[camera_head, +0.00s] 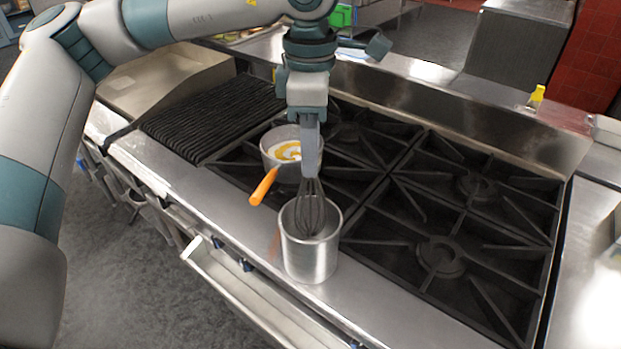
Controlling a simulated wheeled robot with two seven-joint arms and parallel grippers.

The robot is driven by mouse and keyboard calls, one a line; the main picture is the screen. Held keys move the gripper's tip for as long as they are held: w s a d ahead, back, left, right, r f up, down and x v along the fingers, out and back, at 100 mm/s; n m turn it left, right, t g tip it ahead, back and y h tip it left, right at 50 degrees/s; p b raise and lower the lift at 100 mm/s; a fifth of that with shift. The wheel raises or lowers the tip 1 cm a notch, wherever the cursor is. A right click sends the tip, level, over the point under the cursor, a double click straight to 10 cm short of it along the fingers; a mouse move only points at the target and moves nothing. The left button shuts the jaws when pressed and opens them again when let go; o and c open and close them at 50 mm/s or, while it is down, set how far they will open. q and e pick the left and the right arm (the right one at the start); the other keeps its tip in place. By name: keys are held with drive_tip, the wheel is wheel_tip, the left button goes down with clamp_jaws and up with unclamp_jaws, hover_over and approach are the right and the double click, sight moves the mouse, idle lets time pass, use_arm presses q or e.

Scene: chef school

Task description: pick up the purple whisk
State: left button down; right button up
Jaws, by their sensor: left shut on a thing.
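The whisk (311,212) hangs upright below my left gripper (312,168), with its dark wire loops partly inside the mouth of a round metal pot (311,258). My left gripper points straight down and is shut on the whisk's upper end. The handle is mostly hidden by the fingers, and no purple shows. I cannot tell whether the wires touch the pot's inside. My right gripper is out of view.
Another metal pot (272,153) with white and yellow contents stands just behind. An orange handle (263,187) sticks out beside it. Black burner grates (440,255) spread to the right, and a ridged grill (210,115) lies left. A small yellow object (536,97) stands at the back right.

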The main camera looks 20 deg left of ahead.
use_arm(q)
drive_tip(key=shift+r, duration=0.85)
